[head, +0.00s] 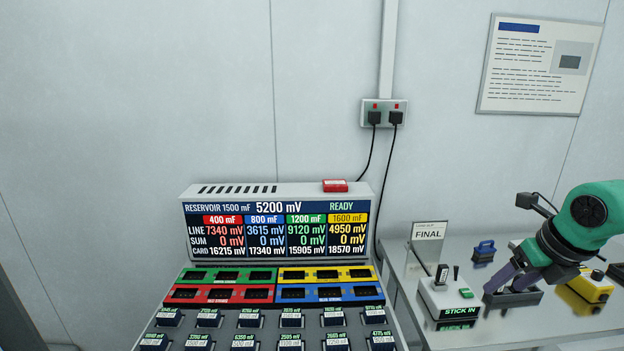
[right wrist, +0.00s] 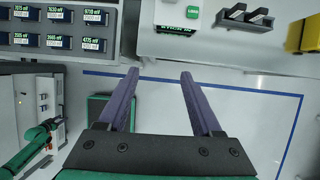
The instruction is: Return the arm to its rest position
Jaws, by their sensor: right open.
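My right arm (head: 588,212) comes in from the right in the head view, with a green joint and a dark wrist. Its gripper (head: 508,281) has purple fingers and appears in front of the right-hand bench. In the right wrist view the gripper (right wrist: 160,74) is open, its two fingers apart with nothing between them. Below them show pale floor and a blue floor line. My left gripper does not show in the head view. A green arm part (right wrist: 35,143) shows at the lower left of the right wrist view, with no clear fingers.
The test handler (head: 275,190) stands in the middle, its screen reading READY, with colored rows and several labeled modules. A red block (head: 335,186) lies on top. The right bench carries a STICK IN box (head: 447,296), a blue-handled piece (head: 484,250), a yellow box (head: 590,287) and a FINAL sign (head: 428,236).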

